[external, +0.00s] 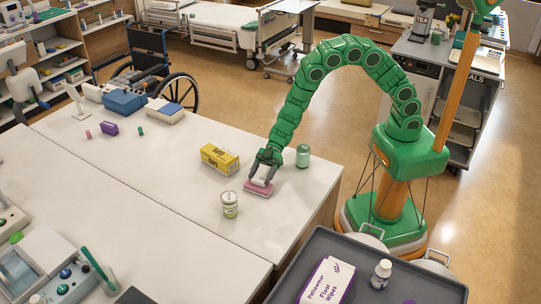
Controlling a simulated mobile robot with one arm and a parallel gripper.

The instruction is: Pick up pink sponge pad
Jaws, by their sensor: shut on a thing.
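The pink sponge pad (258,188) is at the right part of the white table, below my gripper. My gripper (262,178) points down from the green arm, and its dark fingers are shut on the pad. A pale patch shows between the fingers. I cannot tell whether the pad touches the table or is slightly above it.
A yellow box (220,158) stands close to the left of my gripper, a green can (303,156) to its right and a pale labelled jar (230,205) in front. A dark tray (415,287) stands at front right.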

